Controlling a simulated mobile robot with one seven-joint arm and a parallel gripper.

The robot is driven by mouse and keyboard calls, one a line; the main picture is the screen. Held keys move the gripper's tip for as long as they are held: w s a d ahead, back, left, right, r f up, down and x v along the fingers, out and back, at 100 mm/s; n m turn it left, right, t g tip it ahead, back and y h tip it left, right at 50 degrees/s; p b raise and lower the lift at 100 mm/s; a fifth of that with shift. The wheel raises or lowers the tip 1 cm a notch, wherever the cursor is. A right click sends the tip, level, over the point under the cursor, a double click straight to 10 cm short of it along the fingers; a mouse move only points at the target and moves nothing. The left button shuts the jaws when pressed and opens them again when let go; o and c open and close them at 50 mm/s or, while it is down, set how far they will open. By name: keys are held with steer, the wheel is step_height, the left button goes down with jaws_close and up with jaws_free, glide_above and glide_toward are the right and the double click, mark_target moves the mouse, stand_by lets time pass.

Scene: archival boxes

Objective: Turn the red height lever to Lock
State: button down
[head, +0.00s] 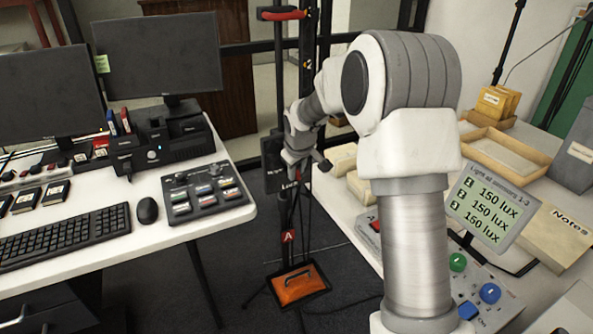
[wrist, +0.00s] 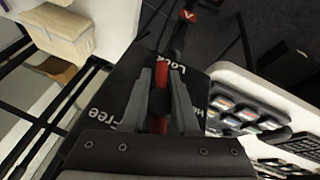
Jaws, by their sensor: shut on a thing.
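The red height lever (wrist: 159,124) shows in the wrist view between the two grey fingers of my gripper (wrist: 163,74), which is shut on it. Behind it is a black plate (wrist: 130,98) with white words: "Lock" beyond the fingertips, "Free" at lower left, and a partly hidden word at right. The lever lies roughly in line with the fingers, close to the "Lock" word; its exact end position is partly hidden.
A white desk (head: 120,215) with monitors, keyboard and a button panel (head: 205,193) stands left. A light table with boxes and a lux display (head: 490,207) stands right. An orange pedal (head: 299,285) lies on the floor below the stand. Cables hang near the plate.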

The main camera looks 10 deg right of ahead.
steer(key=shift+r+p, duration=0.1)
steer(key=shift+p, duration=0.25)
steer(key=shift+s+a+y+p, duration=0.1)
steer(key=shift+y+p, duration=0.4)
steer(key=shift+p, duration=0.65)
steer(key=shift+a+m+g+y+p, duration=0.2)
steer(key=shift+m+g+y+p, duration=0.2)
steer(key=shift+y+p, duration=0.35)
steer(key=shift+a, duration=0.15)
steer(key=c, duration=0.8)
jaws_free()
steer(key=shift+a, duration=0.1)
steer(key=shift+c, duration=0.2)
